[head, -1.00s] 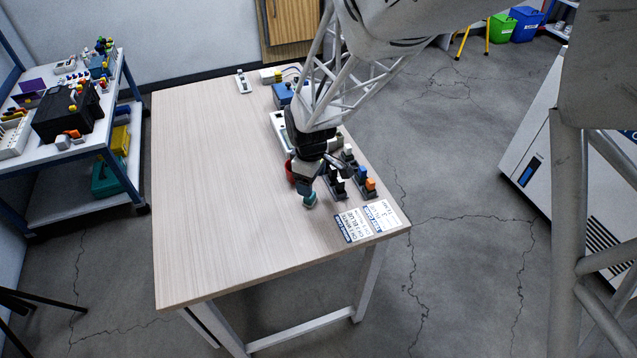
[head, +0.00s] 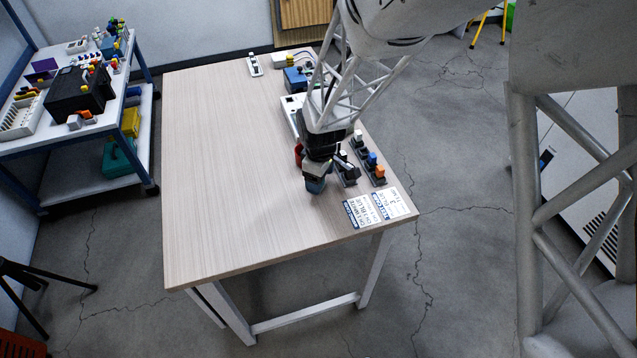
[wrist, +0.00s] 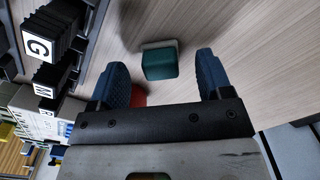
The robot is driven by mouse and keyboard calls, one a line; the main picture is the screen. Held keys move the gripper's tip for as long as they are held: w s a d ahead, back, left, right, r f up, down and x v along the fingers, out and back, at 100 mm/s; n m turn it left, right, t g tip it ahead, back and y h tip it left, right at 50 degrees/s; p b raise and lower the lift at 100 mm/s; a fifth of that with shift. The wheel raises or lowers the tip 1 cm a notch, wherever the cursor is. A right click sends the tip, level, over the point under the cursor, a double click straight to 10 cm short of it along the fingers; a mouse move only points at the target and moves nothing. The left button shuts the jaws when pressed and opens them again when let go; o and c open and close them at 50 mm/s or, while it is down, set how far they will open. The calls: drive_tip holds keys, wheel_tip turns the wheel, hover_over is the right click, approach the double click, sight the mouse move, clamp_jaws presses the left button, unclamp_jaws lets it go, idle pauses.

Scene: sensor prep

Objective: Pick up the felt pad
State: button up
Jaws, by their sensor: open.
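A small teal block with a pale grey layer along one edge, which looks like the felt pad (wrist: 160,64), lies on the wooden table. In the wrist view it sits between and just beyond my gripper's two blue fingertips (wrist: 165,78), touching neither. My gripper is open and empty. In the head view my gripper (head: 316,186) is low over the front right part of the table and hides the pad.
Dark racks with coloured blocks (head: 372,168) stand close right of my gripper. A red object (wrist: 138,96) is partly hidden behind a finger. Printed cards (head: 380,206) lie near the front right corner. The table's (head: 225,170) left half is clear.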

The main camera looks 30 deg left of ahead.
drive_tip(key=shift+f, duration=1.1)
drive_tip(key=c, duration=1.1)
drive_tip(key=shift+r, duration=0.2)
drive_tip(key=shift+r, duration=0.95)
drive_tip(key=shift+s+d+r, duration=0.15)
drive_tip(key=shift+r, duration=0.25)
drive_tip(key=shift+s+d+r, duration=0.15)
drive_tip(key=shift+r, duration=0.2)
drive_tip(key=s+d, duration=0.3)
drive_tip(key=s+d+r, duration=0.1)
drive_tip(key=s+d, duration=0.2)
drive_tip(key=s, duration=0.1)
drive_tip(key=s+d, duration=0.4)
drive_tip(key=shift+d+r, duration=0.1)
drive_tip(key=shift+r, duration=0.05)
drive_tip(key=shift+s, duration=0.1)
